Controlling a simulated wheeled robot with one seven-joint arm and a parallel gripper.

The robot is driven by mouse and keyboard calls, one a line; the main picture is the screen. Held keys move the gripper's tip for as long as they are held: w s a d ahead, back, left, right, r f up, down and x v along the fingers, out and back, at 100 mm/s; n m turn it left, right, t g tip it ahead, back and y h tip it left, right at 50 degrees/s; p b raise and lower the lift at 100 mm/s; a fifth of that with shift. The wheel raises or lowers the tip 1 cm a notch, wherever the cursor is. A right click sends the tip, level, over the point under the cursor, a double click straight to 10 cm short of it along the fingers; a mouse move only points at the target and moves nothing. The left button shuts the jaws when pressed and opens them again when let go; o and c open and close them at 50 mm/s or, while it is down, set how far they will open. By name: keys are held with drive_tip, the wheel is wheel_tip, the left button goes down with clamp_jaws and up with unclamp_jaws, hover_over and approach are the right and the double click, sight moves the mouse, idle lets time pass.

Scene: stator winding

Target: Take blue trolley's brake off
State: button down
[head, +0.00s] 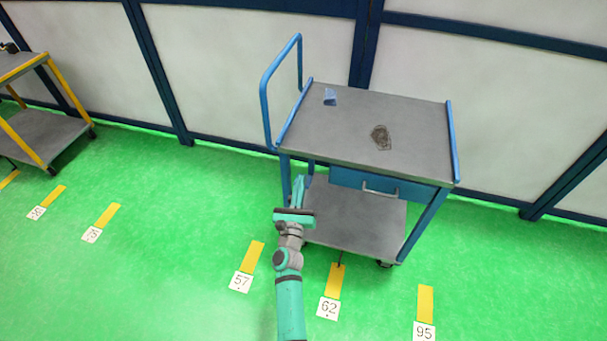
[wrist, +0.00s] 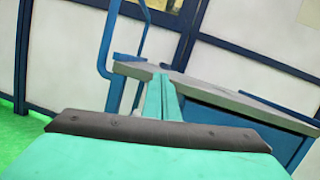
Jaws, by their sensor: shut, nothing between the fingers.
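The blue trolley (head: 450,140) stands on the green floor, with a grey top, a grey lower shelf (head: 355,222), a drawer and a tall blue push handle (head: 264,100) on its left. A thin dark lever (head: 340,258) shows at the lower shelf's front edge above marker 62; I cannot tell for sure that it is the brake. My gripper (head: 298,183) is shut and empty, in front of the trolley's left front corner, below the top. In the wrist view, its fingers (wrist: 160,97) point at the trolley's top edge (wrist: 215,94). I cannot tell whether they touch the trolley.
A small blue item (head: 330,97) and a dark coil (head: 381,138) lie on the trolley top. A yellow trolley (head: 27,118) stands at the far left. Blue-framed wall panels (head: 255,50) rise behind. The floor in front, with numbered markers (head: 241,282), is clear.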

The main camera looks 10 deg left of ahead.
drive_tip(key=v, duration=0.9)
drive_tip(key=shift+a, duration=0.15)
